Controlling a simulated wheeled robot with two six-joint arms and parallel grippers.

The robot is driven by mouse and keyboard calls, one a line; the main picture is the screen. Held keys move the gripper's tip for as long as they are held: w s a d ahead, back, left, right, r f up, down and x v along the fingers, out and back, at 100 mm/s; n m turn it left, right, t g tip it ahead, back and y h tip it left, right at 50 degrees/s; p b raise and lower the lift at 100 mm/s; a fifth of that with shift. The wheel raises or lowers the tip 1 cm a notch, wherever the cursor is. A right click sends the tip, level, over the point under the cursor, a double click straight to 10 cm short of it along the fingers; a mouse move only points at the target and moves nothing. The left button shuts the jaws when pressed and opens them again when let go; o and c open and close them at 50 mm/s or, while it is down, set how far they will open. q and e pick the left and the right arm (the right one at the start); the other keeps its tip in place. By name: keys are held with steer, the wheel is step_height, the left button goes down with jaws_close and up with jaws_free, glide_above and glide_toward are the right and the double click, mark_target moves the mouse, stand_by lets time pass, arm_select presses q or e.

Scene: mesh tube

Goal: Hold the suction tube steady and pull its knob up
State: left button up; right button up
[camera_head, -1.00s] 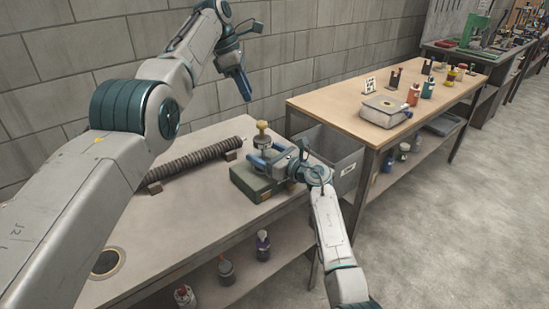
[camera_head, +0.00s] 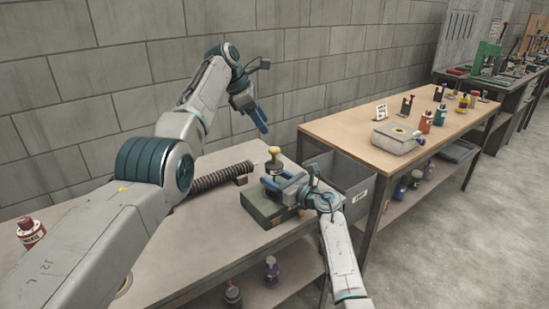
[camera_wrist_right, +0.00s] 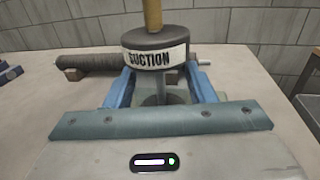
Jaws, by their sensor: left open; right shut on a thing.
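The suction tube (camera_wrist_right: 155,57) has a dark collar with a white "SUCTION" label and stands upright. Its brass-coloured knob (camera_head: 274,153) tops it; in the right wrist view only a brass stem (camera_wrist_right: 153,14) shows, cut off by the top edge. My right gripper (camera_head: 277,184) is shut on the tube below the collar, with a blue finger on each side in the right wrist view (camera_wrist_right: 161,82). My left gripper (camera_head: 262,122) is open and empty, above and slightly left of the knob, apart from it, fingers pointing down.
A green block (camera_head: 266,208) sits under the tube on the table (camera_head: 200,235). A ribbed hose (camera_head: 222,176) lies behind on supports. A red bottle (camera_head: 31,232) stands far left. A grey bin (camera_head: 345,175) and a wooden bench (camera_head: 345,128) are to the right.

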arm_select(q)
step_height(320, 180, down, 5)
steer(key=w+n+t+h, duration=0.2)
steer(key=w+h, duration=0.1)
steer(key=n+t+h, duration=0.5)
steer(key=t+h, duration=0.1)
steer(key=t, duration=0.1)
glide_toward(274, 148)
steer(key=x, duration=1)
steer(key=shift+f, duration=0.35)
